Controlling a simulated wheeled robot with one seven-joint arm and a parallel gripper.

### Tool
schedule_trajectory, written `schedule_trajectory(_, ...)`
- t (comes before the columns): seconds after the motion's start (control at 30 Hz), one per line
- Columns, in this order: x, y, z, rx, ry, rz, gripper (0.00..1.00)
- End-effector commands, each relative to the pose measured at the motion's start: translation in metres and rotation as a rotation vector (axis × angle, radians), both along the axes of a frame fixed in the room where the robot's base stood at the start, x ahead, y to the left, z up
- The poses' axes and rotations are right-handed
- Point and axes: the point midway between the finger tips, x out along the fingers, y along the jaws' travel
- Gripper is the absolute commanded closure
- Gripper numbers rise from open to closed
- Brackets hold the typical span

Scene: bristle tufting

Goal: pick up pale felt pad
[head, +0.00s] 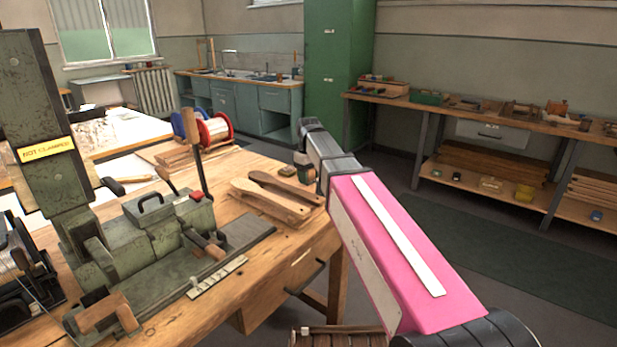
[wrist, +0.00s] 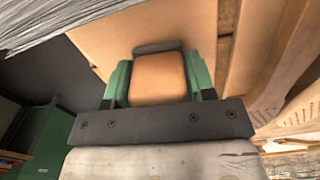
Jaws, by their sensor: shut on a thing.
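My gripper (wrist: 158,82) shows its two green fingers in the wrist view, shut on the sides of a tan, rounded block, the pale felt pad (wrist: 157,78). A dark grey edge shows just beyond the pad. In the head view my gripper (head: 306,173) is small and partly hidden by my arm, at the right edge of the wooden workbench. I cannot make out the pad there, nor tell whether it touches the bench top.
Wooden brush blanks (head: 270,200) lie just left of my gripper on the workbench (head: 190,318). A green machine (head: 150,235) fills the bench's left. Red and blue spools (head: 214,129) stand behind. Floor is open right.

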Motion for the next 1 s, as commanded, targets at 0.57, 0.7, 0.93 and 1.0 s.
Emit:
schedule_trajectory(0.57,-0.033,0.035,0.067,0.001,-0.002,0.003,0.73)
schedule_trajectory(0.7,-0.052,0.057,0.084,0.001,-0.002,0.003,0.73)
schedule_trajectory(0.93,-0.071,0.08,0.102,0.0,-0.001,0.002,0.73)
schedule_trajectory(1.0,-0.074,0.083,0.105,0.0,0.0,0.0,0.73)
